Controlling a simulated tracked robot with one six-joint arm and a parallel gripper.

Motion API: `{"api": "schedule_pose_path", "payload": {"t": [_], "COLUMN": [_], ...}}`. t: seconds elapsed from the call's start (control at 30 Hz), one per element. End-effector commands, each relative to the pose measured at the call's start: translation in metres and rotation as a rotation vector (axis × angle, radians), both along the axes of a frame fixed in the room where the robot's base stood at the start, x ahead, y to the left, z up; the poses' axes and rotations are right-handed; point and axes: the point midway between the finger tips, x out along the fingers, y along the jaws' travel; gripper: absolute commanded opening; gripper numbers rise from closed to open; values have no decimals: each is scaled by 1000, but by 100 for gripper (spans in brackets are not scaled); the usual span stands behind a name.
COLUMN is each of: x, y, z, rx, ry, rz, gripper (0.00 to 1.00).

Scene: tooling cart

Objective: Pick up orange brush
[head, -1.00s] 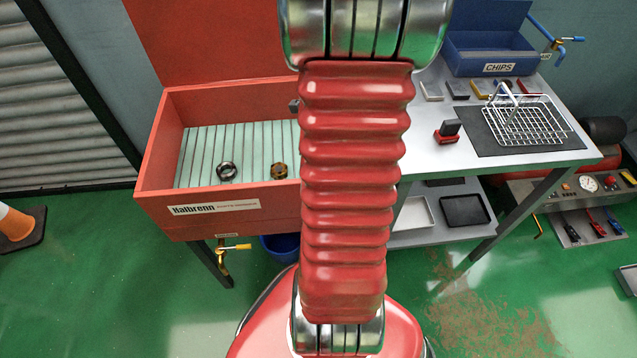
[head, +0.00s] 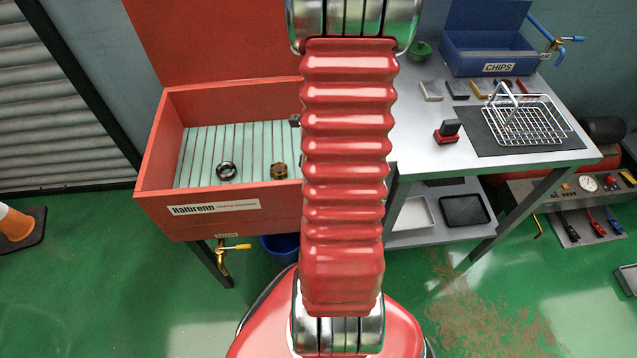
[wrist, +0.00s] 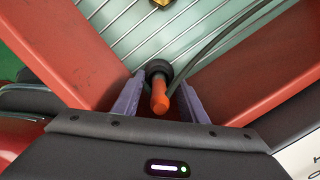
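The orange brush (wrist: 160,96) shows in the wrist view as an orange handle with a black end, over the pale ribbed floor of the red washer tub. It lies between the two purple fingers of my gripper (wrist: 160,103). The fingers are apart, with a visible gap on each side of the handle, and they do not appear closed on it. In the head view my red arm covers the middle of the picture, and neither the brush nor my gripper can be made out there.
The red tub (head: 240,219) holds a dark ring (head: 226,171) and a brass-coloured part (head: 279,171). The grey cart (head: 415,150) at right carries a wire basket (head: 522,122), a blue chips bin (head: 490,52) and small items.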

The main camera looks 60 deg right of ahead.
Motion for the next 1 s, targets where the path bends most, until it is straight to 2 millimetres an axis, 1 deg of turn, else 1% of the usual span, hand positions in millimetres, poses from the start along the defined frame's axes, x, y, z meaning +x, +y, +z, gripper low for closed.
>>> {"api": "schedule_pose_path", "payload": {"t": [0.43,0.9,1.0], "x": [0,0,0], "y": [0,0,0], "z": [0,0,0], "rx": [0,0,0], "ry": [0,0,0], "rz": [0,0,1], "gripper": [38,5,0]}}
